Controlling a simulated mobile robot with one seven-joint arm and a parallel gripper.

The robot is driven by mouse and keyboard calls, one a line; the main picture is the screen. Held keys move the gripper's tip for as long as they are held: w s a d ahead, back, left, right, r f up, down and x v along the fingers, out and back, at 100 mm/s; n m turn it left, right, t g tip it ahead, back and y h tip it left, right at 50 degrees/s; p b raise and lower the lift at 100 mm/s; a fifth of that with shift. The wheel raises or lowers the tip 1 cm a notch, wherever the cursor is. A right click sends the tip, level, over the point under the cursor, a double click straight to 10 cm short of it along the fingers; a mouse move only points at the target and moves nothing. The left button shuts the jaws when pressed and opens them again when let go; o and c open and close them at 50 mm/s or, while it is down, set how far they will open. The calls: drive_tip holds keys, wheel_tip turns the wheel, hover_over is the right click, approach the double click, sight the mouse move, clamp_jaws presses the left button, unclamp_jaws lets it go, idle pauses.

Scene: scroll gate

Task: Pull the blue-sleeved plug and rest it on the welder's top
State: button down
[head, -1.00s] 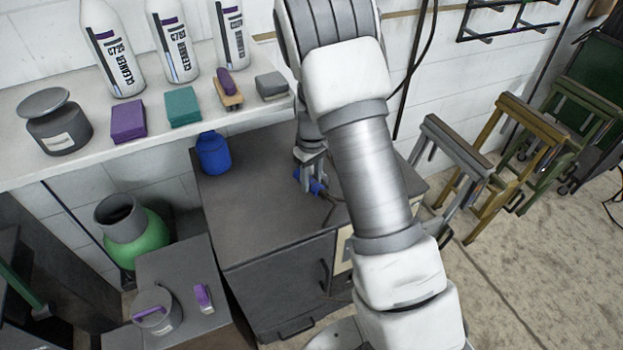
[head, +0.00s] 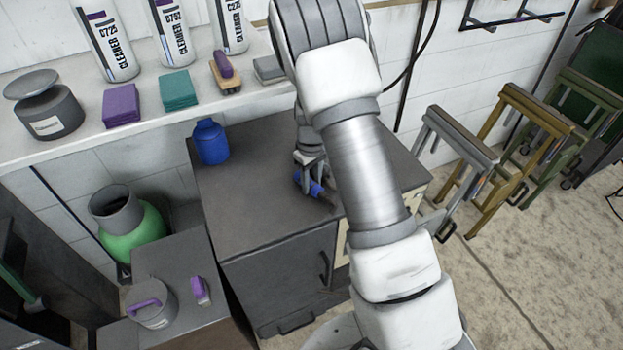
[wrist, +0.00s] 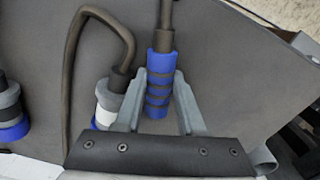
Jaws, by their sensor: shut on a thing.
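The blue-sleeved plug (wrist: 159,85), with dark bands and a dark cable at its upper end, lies between my gripper's fingers (wrist: 161,76) in the wrist view. My gripper is shut on it. In the head view the plug (head: 314,187) shows as a small blue piece under my gripper (head: 309,172), over the dark grey welder's top (head: 250,205). I cannot tell whether it touches the top. My arm hides part of the welder.
In the wrist view, a grey, white and blue connector (wrist: 108,105) with a bent cable is just left of my gripper, and another (wrist: 10,112) is at the left edge. A blue bottle (head: 211,143) stands on the welder's back left. The top's front left is clear.

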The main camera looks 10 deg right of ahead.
drive_tip(key=shift+c, duration=2.2)
unclamp_jaws()
